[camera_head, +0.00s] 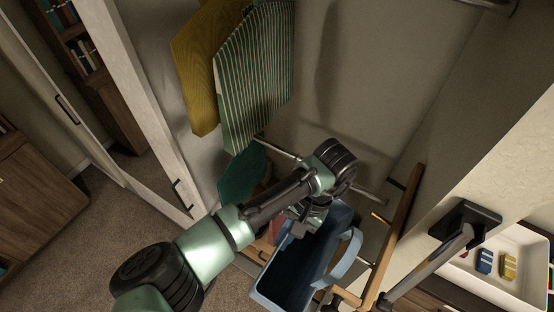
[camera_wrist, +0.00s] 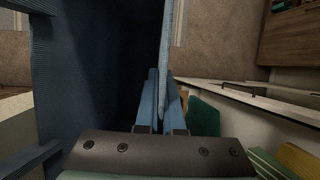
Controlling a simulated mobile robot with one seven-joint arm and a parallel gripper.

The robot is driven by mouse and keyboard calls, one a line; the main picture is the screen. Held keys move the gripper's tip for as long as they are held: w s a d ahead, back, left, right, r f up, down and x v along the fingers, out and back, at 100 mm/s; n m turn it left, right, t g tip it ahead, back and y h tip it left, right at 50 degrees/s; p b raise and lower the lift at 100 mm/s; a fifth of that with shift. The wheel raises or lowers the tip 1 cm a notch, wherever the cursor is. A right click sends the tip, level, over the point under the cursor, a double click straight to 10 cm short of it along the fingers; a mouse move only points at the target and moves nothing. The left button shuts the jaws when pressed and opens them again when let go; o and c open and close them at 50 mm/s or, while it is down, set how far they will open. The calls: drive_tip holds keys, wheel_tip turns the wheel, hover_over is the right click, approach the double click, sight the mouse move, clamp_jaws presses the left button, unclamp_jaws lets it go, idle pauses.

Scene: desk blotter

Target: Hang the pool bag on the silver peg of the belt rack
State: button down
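The pool bag (camera_head: 316,262) is a blue open-topped bag with a lighter blue strap handle (camera_head: 346,258) looping on its right side. My gripper (camera_head: 303,226) is at the bag's upper left edge. In the wrist view, the fingers (camera_wrist: 163,112) close on a thin blue wall of the bag (camera_wrist: 50,85), whose dark inside lies to the left. The belt rack (camera_head: 402,232) is a wooden bar right of the bag, with short pegs sticking out to its left. One peg looks gold (camera_head: 380,218); a paler grey one (camera_head: 366,263) shows lower, partly behind the handle.
A yellow garment (camera_head: 198,75) and a green striped one (camera_head: 255,75) hang behind my arm, with a teal cloth (camera_head: 242,172) lower. A long metal rod (camera_head: 370,196) runs behind my wrist. A white tray (camera_head: 508,262) with small coloured items is at the right.

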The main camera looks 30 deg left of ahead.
drive_tip(key=shift+d+f, duration=0.25)
drive_tip(key=shift+d, duration=0.45)
drive_tip(key=shift+d+f, duration=0.25)
drive_tip(key=shift+d, duration=0.45)
drive_tip(key=c, duration=1)
unclamp_jaws()
drive_tip(key=shift+o, duration=0.2)
